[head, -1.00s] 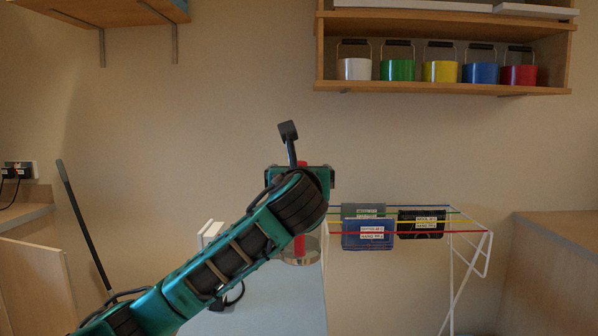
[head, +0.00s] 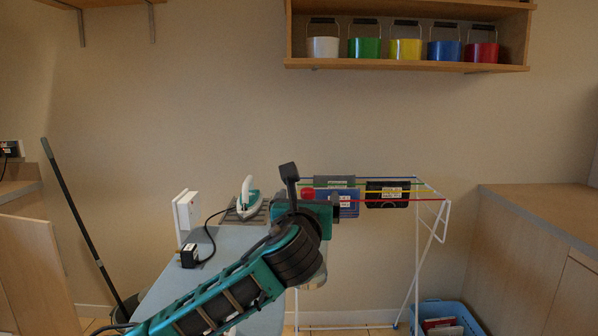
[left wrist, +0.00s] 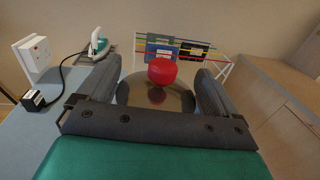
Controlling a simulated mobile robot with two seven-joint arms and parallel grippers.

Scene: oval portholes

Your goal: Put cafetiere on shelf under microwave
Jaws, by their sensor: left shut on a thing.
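The cafetiere has a red knob (left wrist: 162,71) and a dark, glassy round top (left wrist: 150,98), seen from above in the left wrist view. My left gripper (left wrist: 156,84) has one finger on each side of it and is shut on it, holding it off any surface. In the head view the left gripper (head: 318,208) is seen from behind. It hides most of the cafetiere; a bit of red (head: 307,193) and some glass (head: 316,277) show around it. My right gripper is out of view. No microwave or shelf under one shows.
An ironing board (head: 215,246) with an iron (head: 247,200) stands left of my gripper. A drying rack (head: 418,240) stands behind. A counter (head: 545,212) is at the right, a blue basket (head: 445,312) on the floor. A wall shelf (head: 420,67) holds coloured pails (head: 405,48).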

